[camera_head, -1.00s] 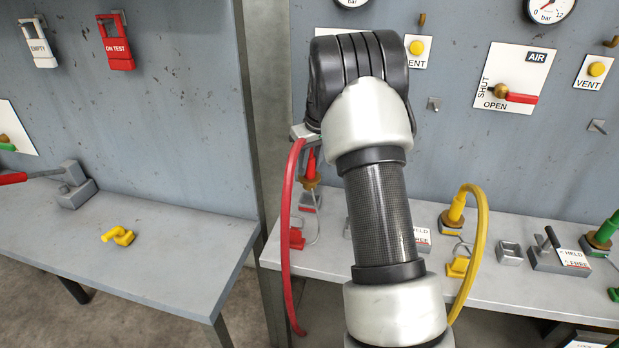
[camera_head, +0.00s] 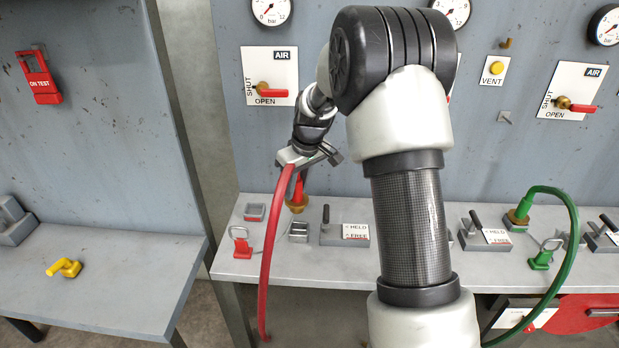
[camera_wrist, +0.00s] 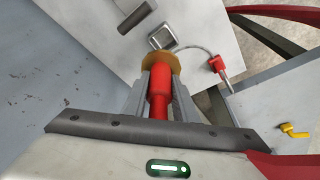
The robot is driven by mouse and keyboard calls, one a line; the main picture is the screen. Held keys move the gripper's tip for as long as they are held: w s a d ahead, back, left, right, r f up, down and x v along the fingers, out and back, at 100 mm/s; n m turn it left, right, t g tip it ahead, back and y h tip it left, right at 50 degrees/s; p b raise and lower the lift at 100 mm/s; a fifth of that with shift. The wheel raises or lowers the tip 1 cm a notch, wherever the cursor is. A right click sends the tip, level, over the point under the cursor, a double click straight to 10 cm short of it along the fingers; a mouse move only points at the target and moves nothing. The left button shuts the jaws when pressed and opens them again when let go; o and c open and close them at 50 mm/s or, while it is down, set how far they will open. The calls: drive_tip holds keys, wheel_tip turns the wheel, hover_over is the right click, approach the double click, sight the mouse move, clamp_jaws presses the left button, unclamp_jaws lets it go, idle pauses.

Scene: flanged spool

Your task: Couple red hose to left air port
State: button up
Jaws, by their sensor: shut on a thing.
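My gripper (camera_head: 310,160) is shut on the red hose's coupling (camera_head: 298,190), a red plug with a brass collar at its lower end. In the wrist view the red coupling (camera_wrist: 160,95) sits between my two fingers, with the collar (camera_wrist: 162,64) beyond the fingertips. In the head view the collar appears over the bench, behind the grey square holder (camera_head: 298,232); the gap below it is hard to tell. The red hose (camera_head: 268,240) hangs from the gripper past the bench's front edge. I cannot pick out the left air port; my arm hides part of the panel.
A red-lined grey holder (camera_head: 254,212) stands empty on the bench. A red cap (camera_head: 242,247) on a wire loop and a HELD/FREE lever block (camera_head: 345,235) stand nearby. An AIR valve plate (camera_head: 271,75) is on the panel. A green hose (camera_head: 572,240) loops at right.

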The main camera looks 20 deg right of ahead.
sight(298, 212)
drive_tip(key=shift+s+d, duration=0.1)
drive_tip(key=shift+s, duration=0.1)
drive_tip(key=shift+f+b, duration=2.9)
drive_tip(key=shift+f, duration=1.45)
drive_tip(key=shift+f+b, duration=0.4)
drive_tip(key=shift+f, duration=0.15)
drive_tip(key=o, duration=1.1)
drive_tip(key=p+v, duration=0.2)
drive_tip(key=v, duration=1.5)
drive_tip(key=shift+s+r, duration=0.1)
drive_tip(key=shift+r, duration=0.1)
